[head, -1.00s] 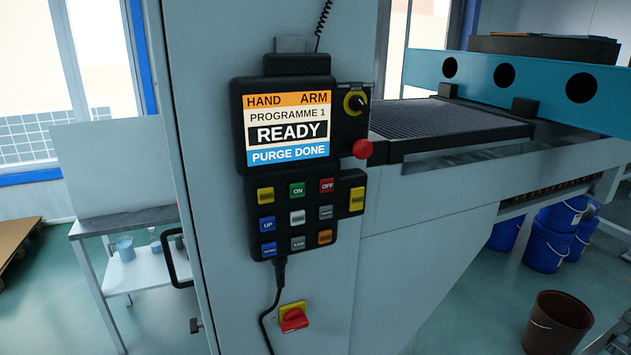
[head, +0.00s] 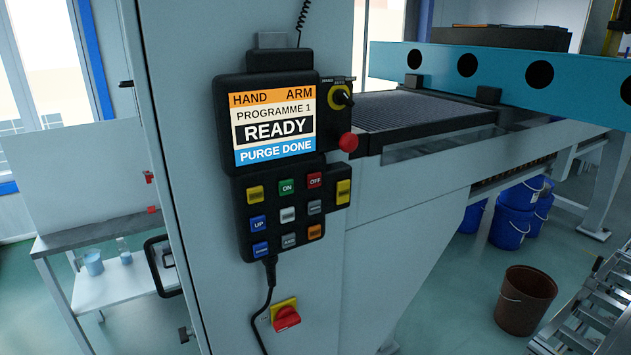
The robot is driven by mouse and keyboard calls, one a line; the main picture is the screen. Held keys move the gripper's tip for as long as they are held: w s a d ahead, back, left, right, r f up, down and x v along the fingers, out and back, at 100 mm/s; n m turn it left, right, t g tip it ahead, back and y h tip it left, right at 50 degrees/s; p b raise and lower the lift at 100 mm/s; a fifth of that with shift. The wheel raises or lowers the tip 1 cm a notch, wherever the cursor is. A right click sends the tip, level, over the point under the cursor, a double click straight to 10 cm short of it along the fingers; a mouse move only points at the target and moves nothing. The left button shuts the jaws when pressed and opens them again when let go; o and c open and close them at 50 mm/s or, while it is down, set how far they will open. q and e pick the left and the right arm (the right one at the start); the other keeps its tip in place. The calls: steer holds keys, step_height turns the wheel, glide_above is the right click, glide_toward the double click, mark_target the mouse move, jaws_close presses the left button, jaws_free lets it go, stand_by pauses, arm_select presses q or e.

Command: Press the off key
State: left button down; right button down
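The off key (head: 314,180) is a red key marked OFF at the top right of the keypad on a black control pendant (head: 226,128). The green ON key (head: 286,187) is just left of it. The pendant hangs on a grey machine cabinet. Its screen (head: 274,123) reads HAND ARM, PROGRAMME 1, READY and PURGE DONE. Nothing covers the off key. Neither of my grippers is in the head view.
A red mushroom button (head: 348,142) and a rotary knob (head: 341,96) sit beside the screen. A red and yellow switch (head: 286,317) is below. A door handle (head: 160,267) juts out at left. A brown bucket (head: 524,300) and blue buckets (head: 510,227) stand at right.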

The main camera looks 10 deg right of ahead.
steer(key=shift+a, duration=0.35)
steer(key=shift+d, duration=0.2)
stand_by(0.4)
